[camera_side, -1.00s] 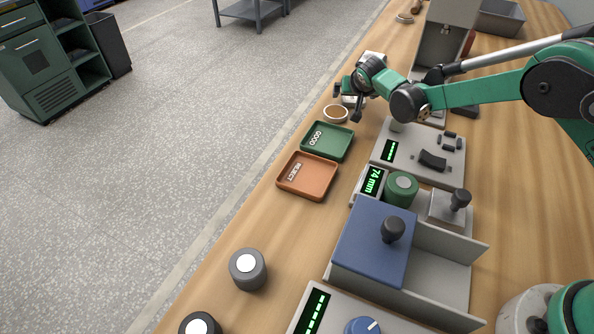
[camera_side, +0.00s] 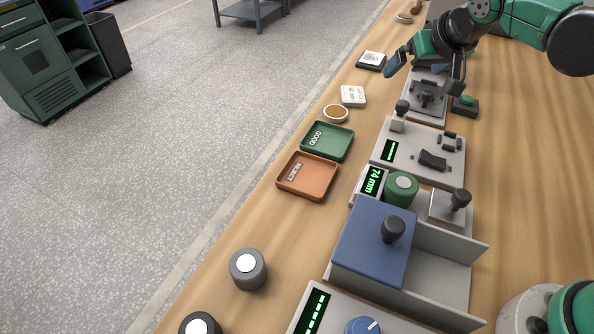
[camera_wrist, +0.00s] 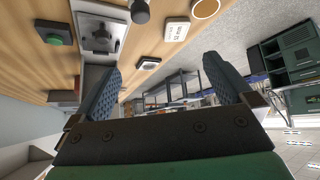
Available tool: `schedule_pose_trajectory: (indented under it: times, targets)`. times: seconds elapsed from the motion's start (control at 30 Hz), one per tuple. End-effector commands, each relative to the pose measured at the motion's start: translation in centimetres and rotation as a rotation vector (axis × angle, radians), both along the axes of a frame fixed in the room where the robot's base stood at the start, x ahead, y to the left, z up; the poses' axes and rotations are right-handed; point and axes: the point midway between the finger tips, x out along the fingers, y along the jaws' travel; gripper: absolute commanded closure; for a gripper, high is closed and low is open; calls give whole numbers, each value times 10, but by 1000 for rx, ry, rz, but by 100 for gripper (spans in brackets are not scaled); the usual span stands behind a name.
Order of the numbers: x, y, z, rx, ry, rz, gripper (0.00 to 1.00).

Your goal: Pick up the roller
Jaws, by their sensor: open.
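No part is clearly labelled as the roller; I cannot tell which thing it is. A green cylinder (camera_side: 401,189) stands upright beside the "74 mm" display (camera_side: 373,184). A small disc (camera_side: 404,18) with a brown handle (camera_side: 416,7) beside it lies at the far end, too small to identify. My gripper (camera_side: 425,76) is open and empty above the bench's far part, well away from the green cylinder. In the wrist view its two blue fingers (camera_wrist: 162,64) are spread with nothing between them.
A green "GOOD" tray (camera_side: 347,150) and orange "REJECT" tray (camera_side: 283,185) lie near the bench's left edge. A grey fixture (camera_side: 427,98) and green button (camera_side: 466,101) stand below my gripper.

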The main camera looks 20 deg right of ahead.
Motion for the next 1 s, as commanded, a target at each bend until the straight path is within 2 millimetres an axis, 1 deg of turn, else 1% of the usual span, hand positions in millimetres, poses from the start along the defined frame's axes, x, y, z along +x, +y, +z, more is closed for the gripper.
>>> schedule_pose_trajectory:
  times: [0.03,0.1,0.2,0.3,0.4,0.57,1.0]
  targets:
    - [-20,-2,5,4,9,19,0]
    - [-46,-2,7,8,20,55,0]
    - [-79,-2,5,15,33,102,0]
    - [-105,0,-1,19,40,143,0]
    - [-121,2,-8,23,44,172,0]
    - [-132,3,-13,26,46,193,0]
    - [-132,4,-14,25,50,198,0]
